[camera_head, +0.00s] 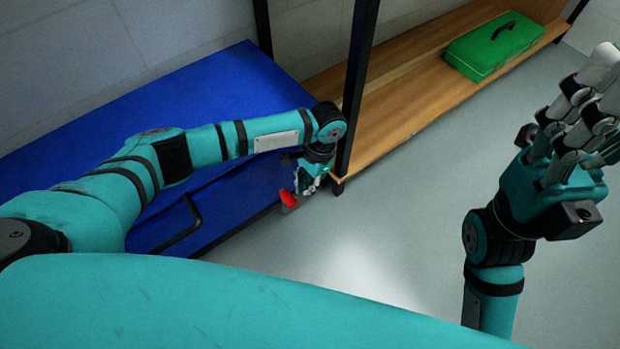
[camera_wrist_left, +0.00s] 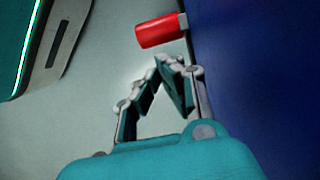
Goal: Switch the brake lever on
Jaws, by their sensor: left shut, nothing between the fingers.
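The brake lever shows as a red handle (camera_head: 288,198) at the front edge of the blue surface, beside my left gripper. In the left wrist view the red handle (camera_wrist_left: 160,30) lies roughly level on a grey metal stub at the blue edge. My left gripper (camera_head: 305,185) is small and partly hidden by its own wrist in the head view. In the left wrist view its fingertips (camera_wrist_left: 162,63) meet, with nothing between them, just below the red handle, and a small gap seems to separate them. My right gripper (camera_head: 604,75) is raised at the right, far from the lever; its finger spacing is unclear.
The blue surface (camera_head: 215,90) lies under my left arm, with a black bent bar (camera_head: 190,215) at its front. A black upright post (camera_head: 357,90) stands close to my left wrist. A green case (camera_head: 493,45) sits on a wooden shelf (camera_head: 415,75). The grey floor (camera_head: 400,220) is clear.

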